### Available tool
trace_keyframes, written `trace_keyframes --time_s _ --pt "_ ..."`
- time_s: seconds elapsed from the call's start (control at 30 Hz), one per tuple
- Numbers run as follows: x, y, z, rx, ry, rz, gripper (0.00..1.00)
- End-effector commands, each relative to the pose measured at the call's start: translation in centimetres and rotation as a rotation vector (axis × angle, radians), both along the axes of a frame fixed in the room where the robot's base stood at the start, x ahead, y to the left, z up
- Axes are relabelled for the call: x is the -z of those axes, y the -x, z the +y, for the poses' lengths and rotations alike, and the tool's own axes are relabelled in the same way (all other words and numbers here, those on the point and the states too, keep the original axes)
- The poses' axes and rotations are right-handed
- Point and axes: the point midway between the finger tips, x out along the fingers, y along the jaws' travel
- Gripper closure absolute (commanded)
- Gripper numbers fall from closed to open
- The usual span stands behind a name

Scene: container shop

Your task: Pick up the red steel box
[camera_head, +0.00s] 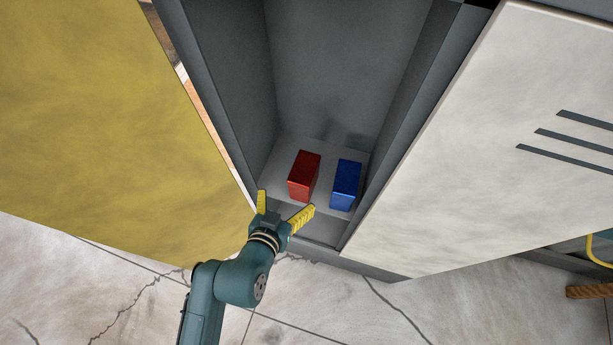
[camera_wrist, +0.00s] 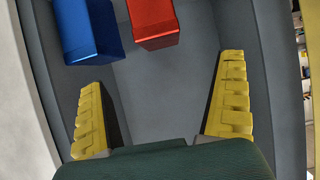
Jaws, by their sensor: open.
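The red steel box (camera_head: 304,176) stands on the grey shelf inside an open locker, in the head view. A blue box (camera_head: 346,184) stands close to its right with a narrow gap. My gripper (camera_head: 287,204) is open and empty at the front of the locker, with its yellow fingers spread in front of the red box. In the wrist view the red box (camera_wrist: 153,22) is at the top, beyond the space between my fingertips (camera_wrist: 161,85) and apart from them. The blue box (camera_wrist: 88,30) is at the top left there, beyond the left finger.
The shelf (camera_wrist: 160,98) is bare between my fingers and the red box. The locker's grey side walls (camera_head: 225,80) stand close on both sides. A yellow door (camera_head: 110,110) is at left and a white slotted panel (camera_head: 480,140) at right.

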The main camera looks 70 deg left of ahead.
Motion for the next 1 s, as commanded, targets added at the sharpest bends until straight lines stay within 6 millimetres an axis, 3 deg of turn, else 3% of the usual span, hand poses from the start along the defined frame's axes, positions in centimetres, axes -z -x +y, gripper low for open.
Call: trace_keyframes --time_s 0.33,0.77,1.0 --pt "3.7 -4.6 5.7 0.004 -0.002 0.000 0.00" --pt "6.2 -8.0 10.0 0.004 -0.002 0.000 0.00" --pt "6.5 -8.4 10.4 0.004 -0.001 0.000 0.00"
